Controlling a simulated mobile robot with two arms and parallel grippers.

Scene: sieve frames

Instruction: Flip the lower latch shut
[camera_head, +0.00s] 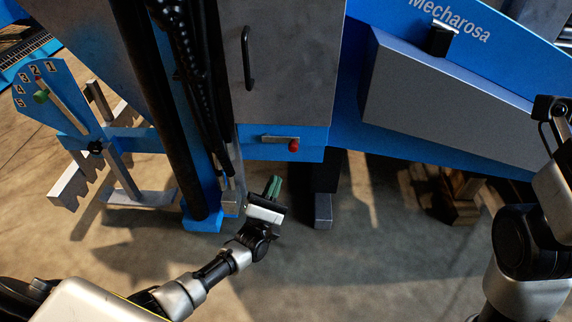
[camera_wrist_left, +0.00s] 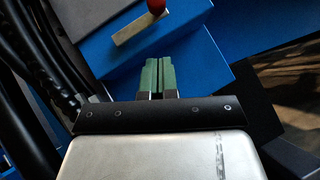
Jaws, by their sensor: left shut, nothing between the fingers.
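The lower latch is a short metal bar (camera_head: 279,138) with a red knob (camera_head: 293,146) at its right end. It lies roughly level across a blue panel below the grey cabinet door. My left gripper (camera_head: 273,186) is below the latch, apart from it, with its green fingers shut and empty. In the left wrist view the green fingertips (camera_wrist_left: 158,62) are together and point toward the blue panel. The latch bar (camera_wrist_left: 140,28) and red knob (camera_wrist_left: 156,6) show beyond them at the top. My right arm is at the right edge; its fingers are out of view.
A grey door (camera_head: 285,60) with a black handle (camera_head: 247,58) is above the latch. Black hoses (camera_head: 195,80) and a dark post (camera_head: 165,120) stand left of my left gripper. A dark leg (camera_head: 325,180) stands to its right. Open concrete floor (camera_head: 330,265) lies in front.

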